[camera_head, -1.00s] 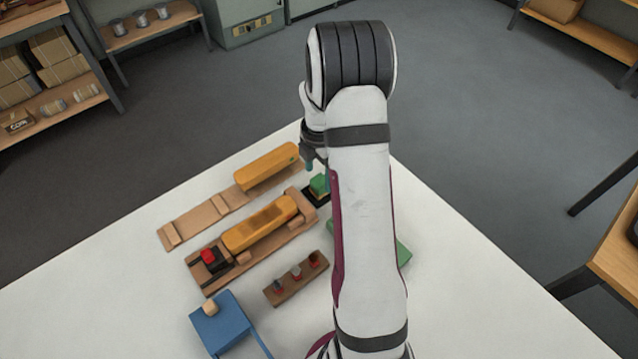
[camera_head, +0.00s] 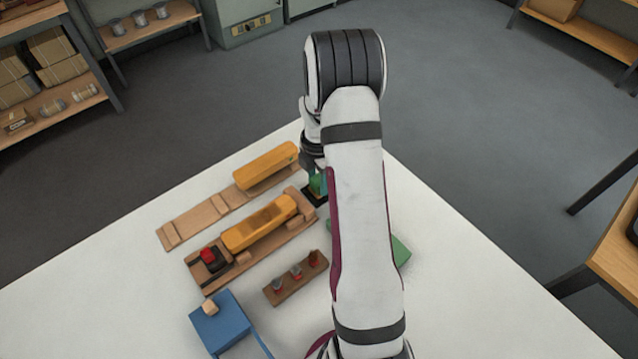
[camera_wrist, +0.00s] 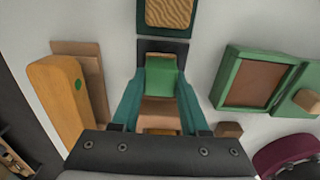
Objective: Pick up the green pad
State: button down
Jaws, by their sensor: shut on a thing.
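The green pad (camera_wrist: 160,72) is in the middle of the wrist view, between the teal fingers of my gripper (camera_wrist: 159,84). A brown part shows just below it. In the head view the green pad (camera_head: 318,187) is small, partly hidden by my arm, at a dark square base (camera_head: 312,197). My gripper is shut on the pad, with a finger at each side. The pad appears still down at the base; I cannot tell whether it touches it.
A yellow-orange block (camera_head: 272,164) on a wooden strip and another orange body (camera_head: 260,224) in a wooden holder lie to the left. A peg rack (camera_head: 296,278), a blue stand (camera_head: 222,322) and a green-framed tray (camera_wrist: 232,78) are nearby. The white table's right side is clear.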

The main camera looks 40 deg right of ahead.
jog(key=shift+r, duration=0.1)
jog(key=shift+r, duration=0.35)
jog(key=r, duration=0.1)
jog(key=s+r, duration=0.1)
jog(key=r, duration=0.2)
jog(key=shift+s+d, duration=0.15)
jog(key=shift+d, duration=0.2)
jog(key=s+d+r, duration=0.4)
jog(key=s+r, duration=0.2)
jog(key=s, duration=0.3)
jog(key=shift+d, duration=0.4)
jog(key=c, duration=1)
grip_release()
grip_shut()
jog(key=w+a+r+m, duration=0.3)
jog(key=a+r+m, duration=0.2)
jog(key=a, duration=0.4)
jog(key=w+a+r+m, duration=0.3)
jog(key=a+r+m, duration=0.2)
jog(key=a+m, duration=0.2)
jog(key=w+a+r+m, duration=0.3)
jog(key=a+r+m, duration=0.2)
jog(key=a, duration=0.5)
jog(key=shift+a+r+m, duration=0.4)
jog(key=shift+m, duration=0.1)
